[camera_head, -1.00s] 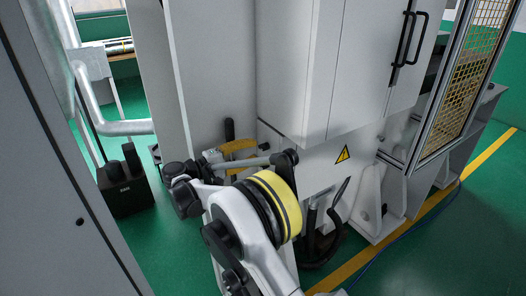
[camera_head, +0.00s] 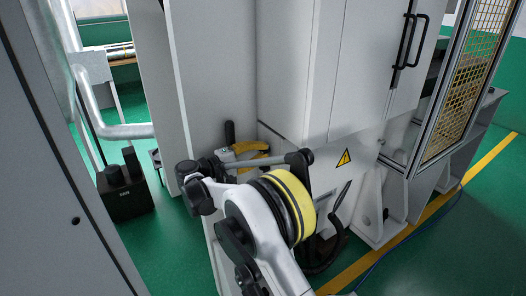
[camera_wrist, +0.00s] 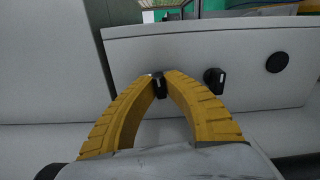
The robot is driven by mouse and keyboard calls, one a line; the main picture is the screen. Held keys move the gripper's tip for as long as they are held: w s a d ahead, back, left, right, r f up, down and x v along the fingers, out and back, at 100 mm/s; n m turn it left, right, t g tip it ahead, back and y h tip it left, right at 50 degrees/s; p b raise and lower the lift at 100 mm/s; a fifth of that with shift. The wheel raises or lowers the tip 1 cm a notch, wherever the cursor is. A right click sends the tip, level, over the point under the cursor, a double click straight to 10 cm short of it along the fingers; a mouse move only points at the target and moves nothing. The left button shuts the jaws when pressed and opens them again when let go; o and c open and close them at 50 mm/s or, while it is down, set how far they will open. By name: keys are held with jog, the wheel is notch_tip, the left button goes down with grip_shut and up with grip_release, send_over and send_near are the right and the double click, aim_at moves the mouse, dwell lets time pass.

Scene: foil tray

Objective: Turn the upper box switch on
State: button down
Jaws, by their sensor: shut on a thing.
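In the wrist view, my gripper (camera_wrist: 162,82) has two yellow ribbed fingers whose tips meet around a small black switch (camera_wrist: 160,88) on a pale grey panel (camera_wrist: 120,60). It is shut on this switch, and the tips hide part of it. A second black switch (camera_wrist: 215,80) stands to its right, apart from the fingers. In the head view, my gripper (camera_head: 248,150) shows as a small yellow shape low against the grey cabinet, partly behind my arm. The switches cannot be made out there.
A round black knob (camera_wrist: 277,62) sits farther right on the panel. In the head view, a tall grey cabinet (camera_head: 290,60) with black handles (camera_head: 407,40) stands close behind my arm. A black box (camera_head: 125,190) is on the green floor at left. A mesh guard (camera_head: 460,90) is at right.

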jog(key=shift+m, duration=0.7)
jog(key=c, duration=1.5)
grip_release()
jog(key=v, duration=1.2)
